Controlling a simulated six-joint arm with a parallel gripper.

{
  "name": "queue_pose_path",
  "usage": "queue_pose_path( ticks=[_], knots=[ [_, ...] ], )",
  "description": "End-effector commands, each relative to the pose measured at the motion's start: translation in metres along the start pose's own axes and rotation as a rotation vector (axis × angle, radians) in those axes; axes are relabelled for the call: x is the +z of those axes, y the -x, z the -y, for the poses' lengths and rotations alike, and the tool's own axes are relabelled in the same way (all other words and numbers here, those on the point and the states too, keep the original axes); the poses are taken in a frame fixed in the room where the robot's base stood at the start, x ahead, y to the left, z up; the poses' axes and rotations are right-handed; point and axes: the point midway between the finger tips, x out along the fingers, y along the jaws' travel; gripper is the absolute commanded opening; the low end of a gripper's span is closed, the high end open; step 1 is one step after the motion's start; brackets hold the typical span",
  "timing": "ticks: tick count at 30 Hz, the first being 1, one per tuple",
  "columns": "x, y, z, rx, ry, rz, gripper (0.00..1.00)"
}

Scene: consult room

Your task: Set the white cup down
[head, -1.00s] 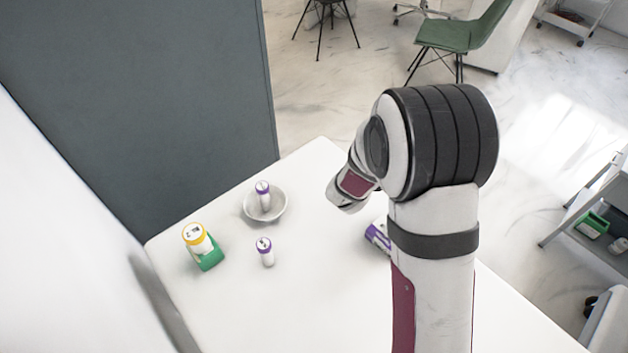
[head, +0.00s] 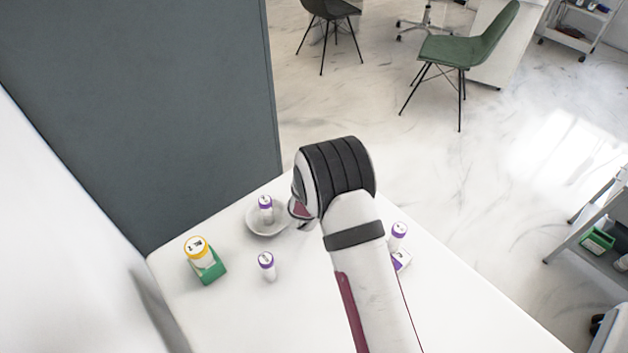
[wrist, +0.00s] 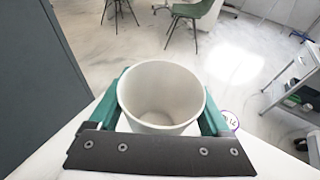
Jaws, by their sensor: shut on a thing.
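The white cup (wrist: 163,85) shows in the wrist view, its open mouth facing the camera and its inside empty. The two teal fingers of my gripper (wrist: 164,112) are shut on it, one on each side. In the head view, my arm hides both the cup and the gripper. I cannot tell how far the cup's base is from the white table (head: 230,310).
A bowl (head: 268,230) holds a purple-capped bottle (head: 265,208). A similar bottle (head: 267,266) stands in front. Right of my arm are another purple-capped bottle (head: 398,236) and a white-purple box (head: 402,259).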

Motion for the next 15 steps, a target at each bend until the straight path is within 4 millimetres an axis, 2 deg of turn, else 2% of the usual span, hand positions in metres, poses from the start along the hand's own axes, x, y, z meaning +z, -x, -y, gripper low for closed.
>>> queue_pose_path(
  ticks=[1, 3, 6, 8, 12, 15],
  knots=[
    [-0.009, -0.002, -0.015, 0.003, 0.001, -0.001, 0.28],
    [-0.018, -0.006, -0.032, 0.002, 0.000, 0.000, 0.28],
    [-0.027, -0.009, -0.046, 0.000, 0.000, 0.000, 0.28],
    [-0.033, -0.011, -0.050, -0.001, 0.000, -0.001, 0.28],
    [-0.060, -0.019, -0.051, -0.002, 0.002, -0.002, 0.28],
    [-0.068, -0.022, -0.051, -0.001, 0.000, 0.000, 0.28]
  ],
)
